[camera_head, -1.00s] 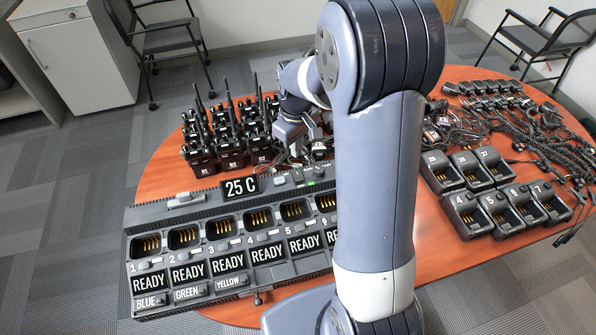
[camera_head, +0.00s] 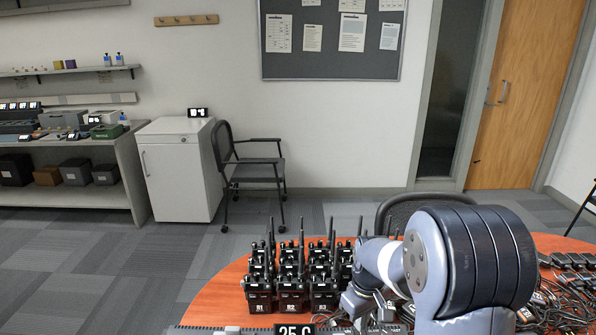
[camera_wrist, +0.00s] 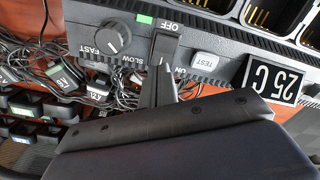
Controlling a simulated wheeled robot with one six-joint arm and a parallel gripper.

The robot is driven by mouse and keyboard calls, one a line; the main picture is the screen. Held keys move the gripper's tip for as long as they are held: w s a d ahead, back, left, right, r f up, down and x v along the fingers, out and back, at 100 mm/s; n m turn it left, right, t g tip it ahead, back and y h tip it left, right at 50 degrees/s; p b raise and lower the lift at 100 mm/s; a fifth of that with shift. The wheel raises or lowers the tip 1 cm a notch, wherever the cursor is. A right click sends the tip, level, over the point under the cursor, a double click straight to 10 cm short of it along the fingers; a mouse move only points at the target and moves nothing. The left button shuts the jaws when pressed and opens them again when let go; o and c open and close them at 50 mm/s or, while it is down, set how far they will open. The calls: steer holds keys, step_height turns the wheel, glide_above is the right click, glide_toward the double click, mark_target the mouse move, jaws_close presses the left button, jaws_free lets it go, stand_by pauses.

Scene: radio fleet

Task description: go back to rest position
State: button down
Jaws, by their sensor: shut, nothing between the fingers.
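My gripper (camera_wrist: 158,88) shows in the wrist view with its dark fingers together and nothing between them. It is over the front panel of the charger (camera_wrist: 225,60), close to a switch marked OFF (camera_wrist: 166,48). I cannot tell whether the fingertips touch the panel. In the head view my arm reaches over the round table (camera_head: 215,300), and the gripper end is low in the picture, its fingertips not clear. The charger's 25 C display (camera_head: 296,330) just shows at the bottom edge.
Several upright radios (camera_head: 292,280) with antennas stand left of my arm. Tangled cables (camera_wrist: 100,80) lie beside the charger. A chair (camera_head: 250,165), a white cabinet (camera_head: 180,170) and shelving (camera_head: 70,165) stand beyond the table. Open carpet (camera_head: 110,255) lies at left.

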steer(key=shift+f, duration=0.55)
steer(key=shift+r, duration=0.15)
